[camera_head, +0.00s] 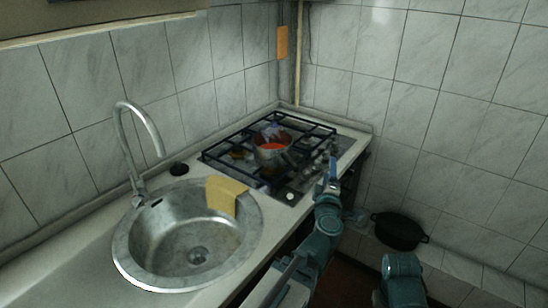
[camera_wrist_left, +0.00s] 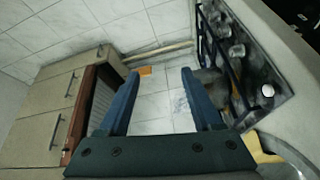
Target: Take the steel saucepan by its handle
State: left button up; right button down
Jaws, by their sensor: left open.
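The steel saucepan (camera_head: 272,154) stands on the gas hob, with something red showing at its top. Its handle is hard to make out in the head view. My left gripper (camera_head: 331,172) is at the front right edge of the hob, to the right of the saucepan and apart from it. In the left wrist view my left gripper (camera_wrist_left: 160,73) is open, with nothing between its two blue fingers. A grey-brown shape, perhaps the saucepan, is partly hidden behind the right finger there. My right gripper is not in view.
The black hob grate (camera_head: 222,151) surrounds the saucepan. A round steel sink (camera_head: 133,262) with a tap (camera_head: 150,128) and a yellow cloth (camera_head: 224,194) lies left of my arm. A black pot (camera_head: 400,231) stands lower, at the right. Tiled walls close off the back.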

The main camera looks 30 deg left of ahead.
aim_at(296, 171)
pick_arm(q)
jog(key=s+a+f+n+g+y, duration=0.4)
jog(key=a+n+g+y, duration=0.1)
jog(key=a+n, duration=0.15)
jog(key=b+x, duration=0.1)
jog(key=x, duration=0.6)
jog(key=shift+w, duration=0.35)
jog(key=shift+w+a+t+h, duration=0.2)
jog(key=shift+w+t+h, duration=0.1)
jog(key=x, duration=0.5)
jog(key=shift+w+a+b, duration=0.1)
jog(key=shift+a+b, duration=0.05)
jog(key=shift+b, duration=0.15)
jog(key=shift+r, duration=0.1)
grip_shut()
dwell(0.4)
